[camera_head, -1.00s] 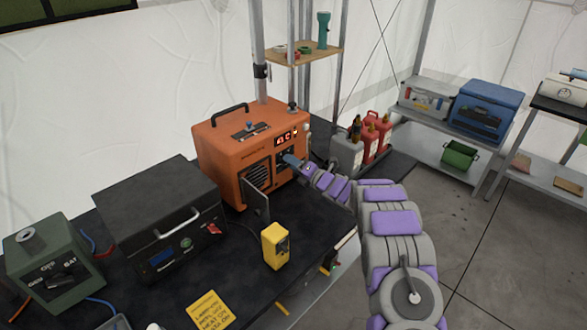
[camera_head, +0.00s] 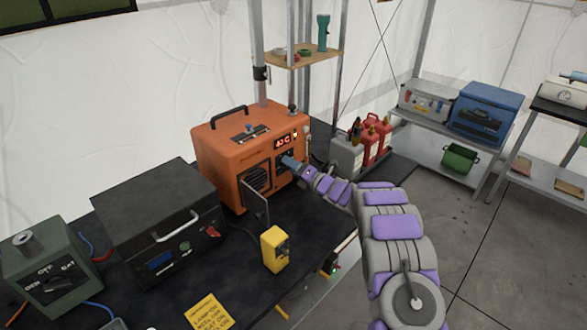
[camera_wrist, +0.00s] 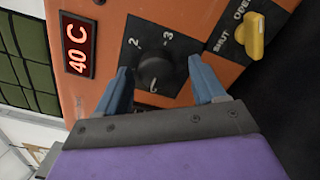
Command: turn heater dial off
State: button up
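The orange heater (camera_head: 240,150) stands on the black table, its front facing right. Its red display (camera_wrist: 77,46) reads 40 C in the wrist view. The black round dial (camera_wrist: 155,72) sits on a dark plate with marks 2 and 3 showing; other marks are hidden or unclear. My gripper (camera_wrist: 160,85) is at the heater's front, its two blue fingers apart on either side of the dial. I cannot tell whether they touch it. In the head view my gripper (camera_head: 289,162) covers the dial.
A yellow valve lever (camera_wrist: 254,36) marked SHUT and OPEN is beside the dial. A black box (camera_head: 160,215), a green switch box (camera_head: 50,275) and a yellow device (camera_head: 274,250) share the table. Red canisters (camera_head: 376,138) stand behind my arm.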

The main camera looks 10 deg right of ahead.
jog(key=p+v, duration=0.3)
jog(key=v, duration=1.4)
jog(key=shift+s+d, duration=0.15)
jog(key=shift+r, duration=0.1)
